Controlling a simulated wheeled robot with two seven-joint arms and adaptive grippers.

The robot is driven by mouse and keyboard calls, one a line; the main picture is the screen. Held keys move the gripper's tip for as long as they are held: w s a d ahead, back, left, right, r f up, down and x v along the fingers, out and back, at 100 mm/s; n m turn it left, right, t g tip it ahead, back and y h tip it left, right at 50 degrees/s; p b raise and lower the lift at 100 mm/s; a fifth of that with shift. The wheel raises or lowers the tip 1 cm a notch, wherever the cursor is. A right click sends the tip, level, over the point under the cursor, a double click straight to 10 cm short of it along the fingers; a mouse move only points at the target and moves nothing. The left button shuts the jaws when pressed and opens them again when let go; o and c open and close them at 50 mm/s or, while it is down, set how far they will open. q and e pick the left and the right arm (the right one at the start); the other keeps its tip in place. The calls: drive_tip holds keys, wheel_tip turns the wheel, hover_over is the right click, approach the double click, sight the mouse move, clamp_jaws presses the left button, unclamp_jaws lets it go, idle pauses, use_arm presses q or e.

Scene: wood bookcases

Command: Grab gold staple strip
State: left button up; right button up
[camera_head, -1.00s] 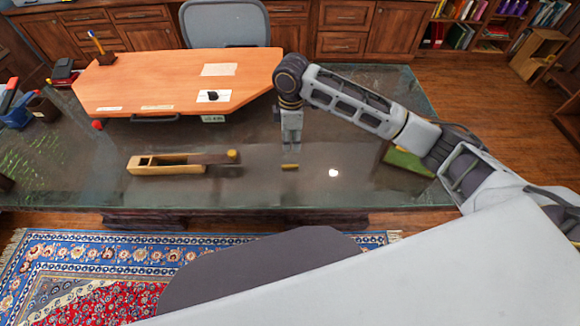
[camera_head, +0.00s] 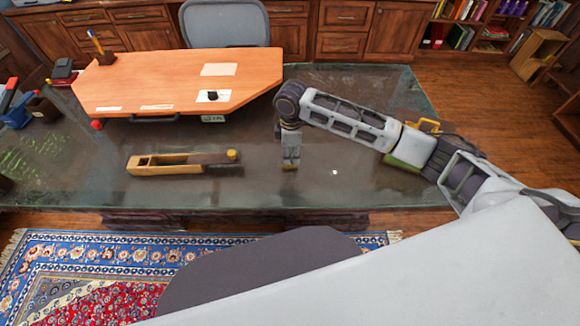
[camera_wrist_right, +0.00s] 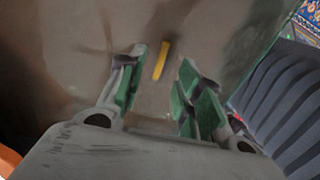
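The gold staple strip (camera_wrist_right: 161,61) lies on the glass desktop. In the right wrist view it shows as a short yellow bar just beyond and between the two green-padded fingers. My right gripper (camera_wrist_right: 157,92) is open and empty there, with the fingers apart on either side of the line to the strip. In the head view my right gripper (camera_head: 290,167) points straight down, low over the desk. It hides most or all of the strip in that view. My left gripper is not in view.
A wooden pencil box (camera_head: 165,167) lies left of my right gripper. A green object with a yellow part (camera_head: 405,160) sits partly behind my right arm. The glass desk (camera_head: 330,190) is clear around the gripper.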

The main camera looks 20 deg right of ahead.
sight(290, 166)
drive_tip(key=shift+a+f, duration=0.15)
drive_tip(key=shift+f, duration=2.45)
drive_tip(key=shift+s, duration=0.1)
clamp_jaws()
